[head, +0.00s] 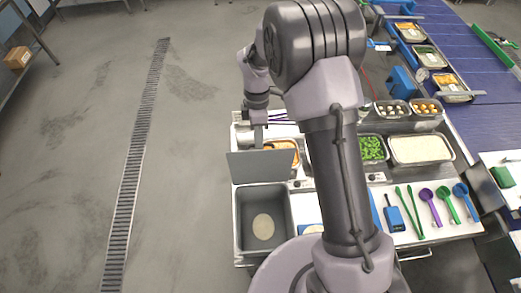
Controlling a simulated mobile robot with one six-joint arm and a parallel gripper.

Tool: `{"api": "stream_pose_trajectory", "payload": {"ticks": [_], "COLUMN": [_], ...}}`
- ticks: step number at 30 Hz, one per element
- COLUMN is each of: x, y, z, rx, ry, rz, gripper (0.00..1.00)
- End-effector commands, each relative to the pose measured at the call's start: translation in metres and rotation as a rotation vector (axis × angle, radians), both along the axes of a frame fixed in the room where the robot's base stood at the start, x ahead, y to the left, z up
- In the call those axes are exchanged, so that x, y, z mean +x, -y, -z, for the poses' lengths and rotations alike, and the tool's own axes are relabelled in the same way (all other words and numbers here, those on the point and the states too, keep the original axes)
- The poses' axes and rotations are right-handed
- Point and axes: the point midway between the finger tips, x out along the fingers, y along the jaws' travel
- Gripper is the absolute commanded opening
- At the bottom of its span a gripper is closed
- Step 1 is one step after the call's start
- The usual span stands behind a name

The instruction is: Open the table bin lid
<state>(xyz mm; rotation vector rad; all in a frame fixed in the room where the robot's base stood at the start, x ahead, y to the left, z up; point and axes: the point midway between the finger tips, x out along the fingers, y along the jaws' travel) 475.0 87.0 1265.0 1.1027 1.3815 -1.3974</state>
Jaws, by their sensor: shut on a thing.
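The table bin (240,228) is a deep grey box at the left end of the worktop, and its inside is exposed, with a pale round patch at the bottom. Its grey lid (262,168) is raised and stands steeply along the far edge of the opening. My gripper (258,136) is just beyond the top edge of the lid, pointing down, and is shut on the lid. The fingertips and the exact grip are small and partly hidden behind the lid.
A tray of orange food (285,147) lies right behind the lid. Trays of green vegetables (372,148) and rice (421,150) are to the right. Several coloured scoops, including a purple one (428,198), lie on the front worktop. Open floor is on the left.

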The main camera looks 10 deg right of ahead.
Motion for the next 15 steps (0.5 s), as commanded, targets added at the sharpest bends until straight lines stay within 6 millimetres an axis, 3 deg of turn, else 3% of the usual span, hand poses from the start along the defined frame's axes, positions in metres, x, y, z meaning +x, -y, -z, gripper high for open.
{"api": "stream_pose_trajectory", "payload": {"ticks": [4,14,15], "x": [0.016,0.017,0.017], "y": [0.001,0.002,0.001], "z": [0.005,0.007,0.007], "rx": [-0.001,-0.002,-0.002], "ry": [-0.002,-0.005,-0.005], "rz": [0.001,0.000,0.000], "gripper": [0.00,0.00,0.18]}}
